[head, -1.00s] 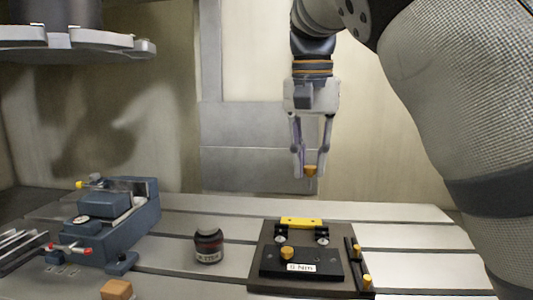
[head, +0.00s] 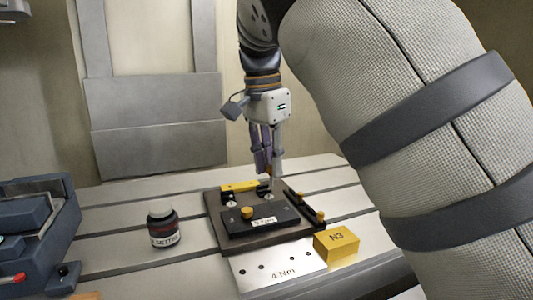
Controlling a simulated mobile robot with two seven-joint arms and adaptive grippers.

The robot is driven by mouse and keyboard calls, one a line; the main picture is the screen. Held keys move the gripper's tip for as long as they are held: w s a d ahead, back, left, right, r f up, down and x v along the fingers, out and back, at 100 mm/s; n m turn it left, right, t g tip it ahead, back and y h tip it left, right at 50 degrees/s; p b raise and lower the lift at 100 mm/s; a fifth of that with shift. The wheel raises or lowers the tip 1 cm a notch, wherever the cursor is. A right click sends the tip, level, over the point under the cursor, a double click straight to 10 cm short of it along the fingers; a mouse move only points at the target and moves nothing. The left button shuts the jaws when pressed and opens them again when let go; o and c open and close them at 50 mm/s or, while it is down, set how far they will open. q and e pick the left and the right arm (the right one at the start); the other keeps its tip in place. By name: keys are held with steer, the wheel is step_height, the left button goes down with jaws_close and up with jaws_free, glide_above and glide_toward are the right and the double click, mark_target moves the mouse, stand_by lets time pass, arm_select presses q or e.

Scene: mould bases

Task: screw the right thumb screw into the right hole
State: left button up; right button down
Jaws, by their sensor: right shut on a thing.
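My right gripper (head: 266,172) points down, its fingers close together over the back right part of the mould base (head: 217,228). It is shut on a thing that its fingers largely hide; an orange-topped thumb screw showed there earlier. The fingertips are close to the right round fitting beside the yellow bar (head: 238,187); I cannot tell whether the screw touches a hole. My left gripper is out of view.
Two gold knobs sit on a black rail at the base's right. A yellow N3 block (head: 337,243) and a "4 Nm" plate (head: 282,275) lie in front. A dark jar (head: 163,225) stands left, a blue-grey vise (head: 35,220) beyond it.

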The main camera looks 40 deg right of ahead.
steer(key=shift+s+d+f, duration=0.1)
steer(key=shift+f, duration=2.7)
steer(key=shift+f, duration=0.55)
steer(key=shift+f, duration=0.9)
